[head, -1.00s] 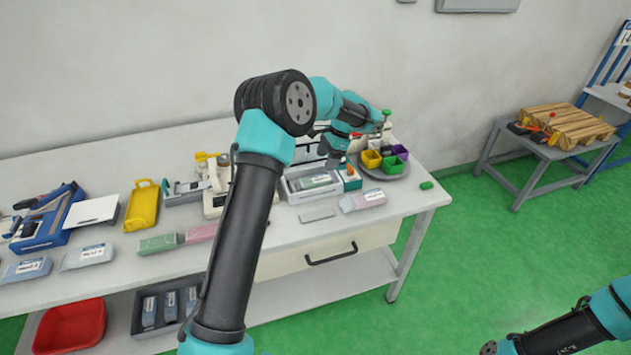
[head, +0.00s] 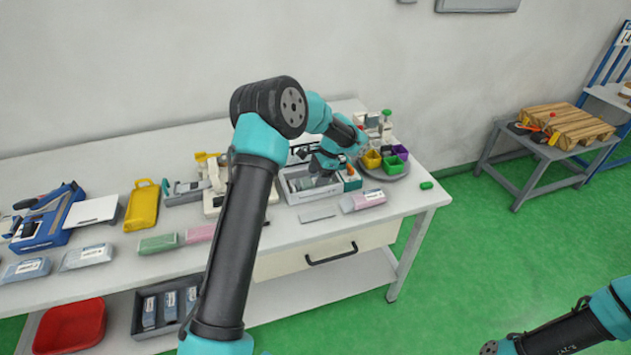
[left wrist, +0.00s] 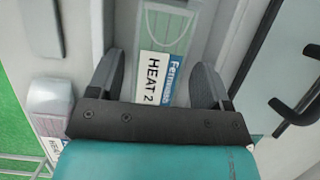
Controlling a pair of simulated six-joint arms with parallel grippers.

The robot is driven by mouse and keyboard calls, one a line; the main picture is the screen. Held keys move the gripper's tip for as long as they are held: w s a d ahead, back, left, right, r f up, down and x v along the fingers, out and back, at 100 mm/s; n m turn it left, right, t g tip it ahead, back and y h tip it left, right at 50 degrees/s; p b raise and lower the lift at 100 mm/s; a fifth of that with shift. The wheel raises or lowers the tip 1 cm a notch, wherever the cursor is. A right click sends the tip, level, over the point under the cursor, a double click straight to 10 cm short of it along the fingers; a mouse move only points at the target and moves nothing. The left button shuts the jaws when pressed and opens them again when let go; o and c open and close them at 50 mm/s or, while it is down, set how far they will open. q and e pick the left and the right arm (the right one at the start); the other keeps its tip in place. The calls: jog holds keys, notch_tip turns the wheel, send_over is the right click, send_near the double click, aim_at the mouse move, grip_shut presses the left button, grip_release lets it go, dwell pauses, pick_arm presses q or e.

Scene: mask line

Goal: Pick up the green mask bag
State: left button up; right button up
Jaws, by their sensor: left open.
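A pale green mask bag (left wrist: 168,25) with a white "HEAT 2" label lies in the white tray (head: 289,194), seen between my left fingers in the left wrist view. My left gripper (left wrist: 158,88) is open, with one finger on each side of the labelled end. In the head view my left gripper (head: 322,181) is down over the tray and hides most of the bag. Whether the fingers touch the bag cannot be told. Another green bag (head: 158,243) lies flat on the table further left. My right gripper is out of view.
Pink bags (head: 362,201) and a flat grey plate (head: 317,215) lie in front of the tray. A round dish with coloured cups (head: 384,172) stands to its right. A yellow case (head: 142,206) and a blue device (head: 45,218) are further left.

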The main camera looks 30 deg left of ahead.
pick_arm(q)
jog(key=shift+s+a+f, duration=0.15)
jog(key=shift+f, duration=0.35)
jog(key=c, duration=0.7)
jog(key=shift+r, duration=0.45)
notch_tip(320, 180, up, 3)
jog(key=shift+f, duration=0.2)
jog(key=s+d, duration=0.2)
jog(key=s, duration=0.2)
jog(key=s+d+r, duration=0.1)
jog(key=s+d, duration=0.2)
jog(key=s, duration=0.2)
jog(key=s+d, duration=0.3)
jog(key=s, duration=0.1)
jog(key=shift+s+d+r, duration=0.15)
jog(key=shift+s+r, duration=0.1)
jog(key=shift+s, duration=0.1)
jog(key=shift+r, duration=0.15)
